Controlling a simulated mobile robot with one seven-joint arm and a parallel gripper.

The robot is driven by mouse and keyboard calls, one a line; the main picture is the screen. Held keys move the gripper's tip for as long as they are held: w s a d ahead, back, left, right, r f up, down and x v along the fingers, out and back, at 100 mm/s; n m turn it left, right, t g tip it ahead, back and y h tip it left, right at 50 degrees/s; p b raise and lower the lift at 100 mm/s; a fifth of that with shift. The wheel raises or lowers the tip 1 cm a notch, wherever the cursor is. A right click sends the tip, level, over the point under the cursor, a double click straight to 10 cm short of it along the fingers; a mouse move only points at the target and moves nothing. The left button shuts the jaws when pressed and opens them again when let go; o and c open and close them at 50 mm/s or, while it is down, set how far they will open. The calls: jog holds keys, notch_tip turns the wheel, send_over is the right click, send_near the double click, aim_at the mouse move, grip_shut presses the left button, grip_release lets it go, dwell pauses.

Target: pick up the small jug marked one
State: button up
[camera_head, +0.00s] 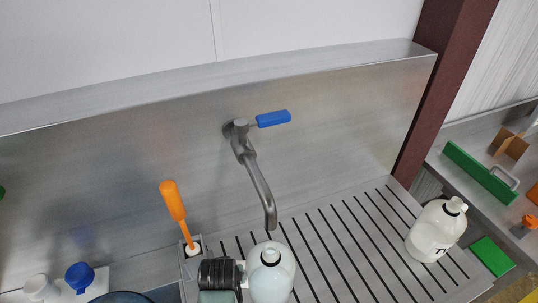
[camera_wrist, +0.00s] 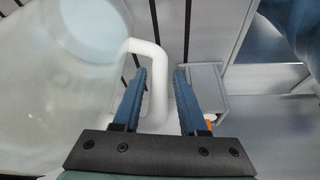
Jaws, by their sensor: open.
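A white jug (camera_head: 269,276) stands on the slatted drainboard at the bottom of the head view, cut off by the frame edge. No mark shows on it. In the wrist view its pale body (camera_wrist: 60,80) fills the left side, and its white handle (camera_wrist: 157,90) shows between my blue fingers. My gripper (camera_wrist: 160,73) is open, with a finger on each side of the handle in that view; I cannot tell whether they touch it. A second white jug (camera_head: 437,230) with dark lettering, not clearly readable, stands at the right of the drainboard.
A tap (camera_head: 258,180) with a blue lever hangs over the drainboard (camera_head: 335,245). An orange-handled brush (camera_head: 175,205) stands upright in a grey holder (camera_wrist: 208,85). Blue and white items (camera_head: 79,277) sit at lower left. A brown post (camera_head: 440,90) stands at right, near a green block (camera_head: 490,256).

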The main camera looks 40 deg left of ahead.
jog(key=shift+x, duration=1.2)
grip_shut()
jog(key=shift+w+r, duration=0.1)
dwell(0.5)
